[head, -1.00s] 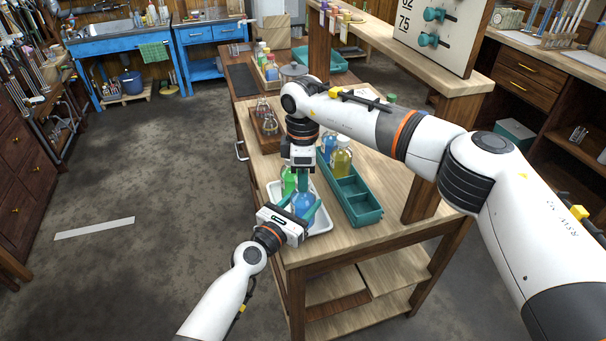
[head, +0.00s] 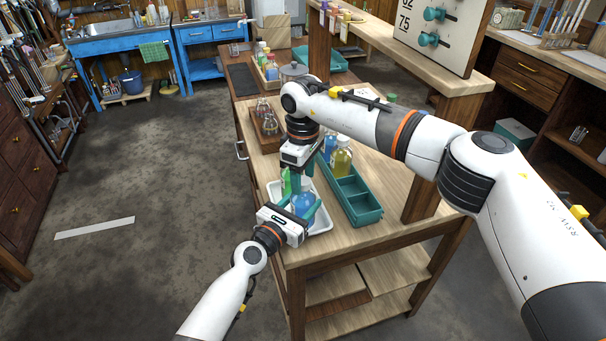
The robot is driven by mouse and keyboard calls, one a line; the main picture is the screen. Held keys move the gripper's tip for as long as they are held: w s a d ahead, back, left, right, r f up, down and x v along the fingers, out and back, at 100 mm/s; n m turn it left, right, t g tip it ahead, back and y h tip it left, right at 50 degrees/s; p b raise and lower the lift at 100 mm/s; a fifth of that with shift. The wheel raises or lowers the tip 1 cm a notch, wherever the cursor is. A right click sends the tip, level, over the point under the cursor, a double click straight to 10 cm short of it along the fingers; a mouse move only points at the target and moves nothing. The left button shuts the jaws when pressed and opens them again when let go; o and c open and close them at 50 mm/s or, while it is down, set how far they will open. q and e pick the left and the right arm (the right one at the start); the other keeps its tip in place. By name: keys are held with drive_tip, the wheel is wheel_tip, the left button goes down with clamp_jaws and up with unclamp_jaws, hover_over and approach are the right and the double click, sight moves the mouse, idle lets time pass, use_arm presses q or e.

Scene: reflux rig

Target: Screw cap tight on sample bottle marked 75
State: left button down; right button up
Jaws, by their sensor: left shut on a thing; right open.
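A bottle with blue liquid (head: 303,204) stands at the front of a white tray (head: 322,226). My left gripper (head: 302,212) is shut on this bottle, its teal fingers on either side. My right gripper (head: 298,184) is open directly above the bottle's top, fingers pointing down. Its fingers hide the bottle's neck, so I cannot tell whether a cap sits there. No marking 75 is readable on the bottle. A bottle with green liquid (head: 286,185) stands behind it in the tray, partly hidden.
A teal divided crate (head: 366,216) stands right of the tray, with a yellow-liquid bottle (head: 342,160) and a blue one at its far end. A wooden rack with flasks (head: 266,122) is behind. A board marked 75 (head: 440,30) stands on the upper shelf.

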drive_tip(key=shift+r, duration=0.15)
wheel_tip(320, 180, up, 4)
drive_tip(key=shift+r, duration=0.15)
drive_tip(key=shift+c, duration=0.4)
